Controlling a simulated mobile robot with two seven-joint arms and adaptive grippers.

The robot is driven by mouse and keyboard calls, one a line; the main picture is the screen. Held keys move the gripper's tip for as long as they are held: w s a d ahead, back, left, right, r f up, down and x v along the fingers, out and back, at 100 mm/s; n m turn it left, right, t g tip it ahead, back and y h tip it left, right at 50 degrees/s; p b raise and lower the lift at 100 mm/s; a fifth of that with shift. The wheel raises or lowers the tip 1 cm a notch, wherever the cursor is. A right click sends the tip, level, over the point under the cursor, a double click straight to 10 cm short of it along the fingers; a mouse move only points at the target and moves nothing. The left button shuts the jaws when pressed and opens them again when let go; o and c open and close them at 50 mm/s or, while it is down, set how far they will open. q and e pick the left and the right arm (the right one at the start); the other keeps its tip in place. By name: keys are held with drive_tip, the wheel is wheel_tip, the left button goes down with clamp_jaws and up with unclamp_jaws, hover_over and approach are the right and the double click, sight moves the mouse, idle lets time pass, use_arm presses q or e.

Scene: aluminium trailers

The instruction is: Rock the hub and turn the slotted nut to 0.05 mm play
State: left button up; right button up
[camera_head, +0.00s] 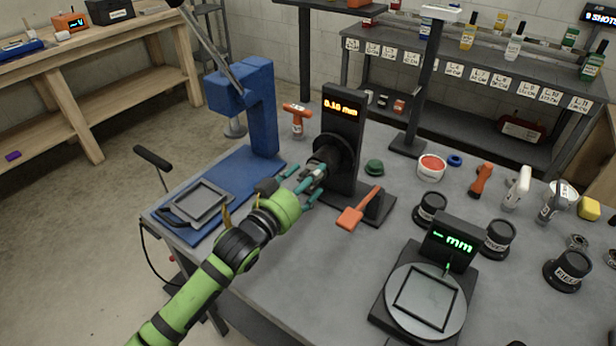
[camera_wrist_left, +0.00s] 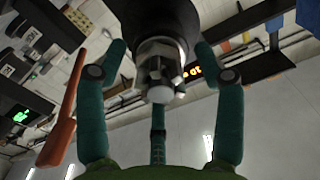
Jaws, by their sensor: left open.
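The hub (camera_head: 326,160) is a dark round part on the front of a black upright stand (camera_head: 343,125). The stand's orange display reads about 0.16 mm; its last digit is hard to read. My left gripper (camera_head: 309,187) is open in front of the hub. In the left wrist view, its teal fingers (camera_wrist_left: 160,75) spread around the hub's metal end, with gaps visible at the sides. The nut (camera_wrist_left: 160,72) appears as the grey metal piece at the hub's centre; its slots cannot be made out clearly. My right gripper is out of view.
An orange paddle-shaped tool (camera_head: 358,210) lies beside the stand's base. A black gauge with a round plate (camera_head: 402,311) stands at front right. A blue press (camera_head: 247,105) is at left. Black pots (camera_head: 497,238), a red-topped tub (camera_head: 431,167) and an orange-handled tool (camera_head: 297,115) stand nearby.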

use_arm(q)
drive_tip(key=c, duration=1.2)
drive_tip(key=shift+o, duration=0.2)
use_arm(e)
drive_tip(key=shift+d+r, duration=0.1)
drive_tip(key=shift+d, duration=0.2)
use_arm(q)
drive_tip(key=shift+m, duration=0.4)
drive_tip(key=m+p, duration=0.2)
drive_tip(key=m, duration=0.7)
drive_tip(key=shift+w, duration=0.1)
drive_tip(key=shift+m+p, duration=0.35)
drive_tip(key=shift+m, duration=1.75)
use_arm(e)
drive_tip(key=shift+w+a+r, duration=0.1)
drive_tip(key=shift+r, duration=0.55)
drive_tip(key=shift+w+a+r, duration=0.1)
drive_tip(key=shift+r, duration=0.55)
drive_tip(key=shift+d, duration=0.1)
